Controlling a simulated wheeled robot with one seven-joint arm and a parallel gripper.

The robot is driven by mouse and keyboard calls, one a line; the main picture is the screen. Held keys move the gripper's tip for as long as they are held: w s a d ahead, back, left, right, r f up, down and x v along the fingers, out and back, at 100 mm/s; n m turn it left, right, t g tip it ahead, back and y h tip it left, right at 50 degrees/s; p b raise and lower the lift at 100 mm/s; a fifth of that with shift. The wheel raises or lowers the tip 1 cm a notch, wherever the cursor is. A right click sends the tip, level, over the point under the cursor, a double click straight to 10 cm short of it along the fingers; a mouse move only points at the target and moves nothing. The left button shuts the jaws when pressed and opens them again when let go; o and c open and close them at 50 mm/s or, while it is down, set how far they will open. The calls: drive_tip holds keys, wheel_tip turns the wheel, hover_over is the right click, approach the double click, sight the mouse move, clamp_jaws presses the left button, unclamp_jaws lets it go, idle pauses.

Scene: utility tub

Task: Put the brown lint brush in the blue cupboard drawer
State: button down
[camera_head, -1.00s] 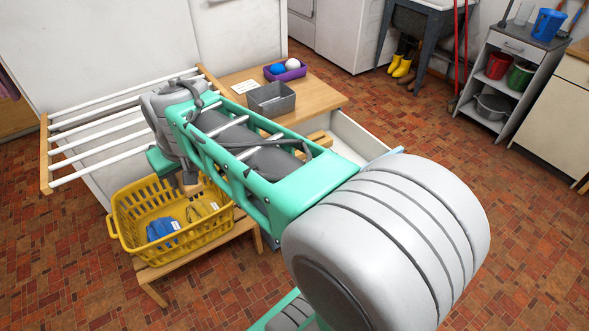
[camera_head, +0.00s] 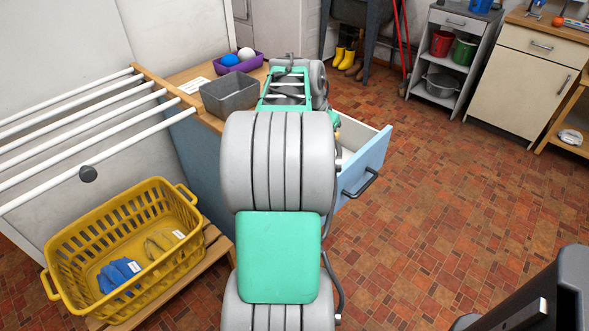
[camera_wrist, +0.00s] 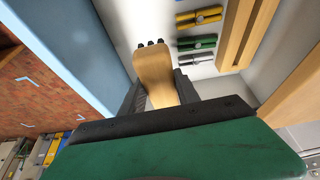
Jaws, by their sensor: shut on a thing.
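The brown lint brush (camera_wrist: 154,68) is between the dark fingers of my gripper (camera_wrist: 158,92) in the wrist view, and the gripper is shut on it. The brush points away from the wrist, with small dark tips at its far end. The blue cupboard drawer (camera_head: 371,168) is pulled open in the head view. In the wrist view its blue front (camera_wrist: 72,45) is on the left and its pale inside lies beyond the brush. The brush appears over the drawer; its height above the bottom is unclear. My arm hides the gripper and brush in the head view.
Several small items lie in the drawer, among them a yellow one (camera_wrist: 199,17) and a green one (camera_wrist: 197,42). A grey bin (camera_head: 229,95) and a purple tray (camera_head: 238,64) stand on the cupboard top. A yellow basket (camera_head: 125,225) and drying-rack bars are left.

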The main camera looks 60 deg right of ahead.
drive_tip(key=shift+m, duration=0.3)
drive_tip(key=f, duration=0.3)
drive_tip(key=s+f+b, duration=0.1)
drive_tip(key=f, duration=0.5)
drive_tip(key=shift+s+d+f+b, duration=0.2)
drive_tip(key=shift+d+f+b, duration=0.15)
drive_tip(key=shift+d+f, duration=0.05)
drive_tip(key=shift+w+f, duration=0.1)
drive_tip(key=shift+f, duration=0.2)
drive_tip(key=shift+f, duration=0.1)
drive_tip(key=c, duration=0.9)
unclamp_jaws()
drive_tip(key=shift+r, duration=0.3)
drive_tip(key=p+v, duration=0.2)
drive_tip(key=v, duration=0.9)
drive_tip(key=shift+w+a+r, duration=0.15)
drive_tip(key=shift+a+r, duration=0.1)
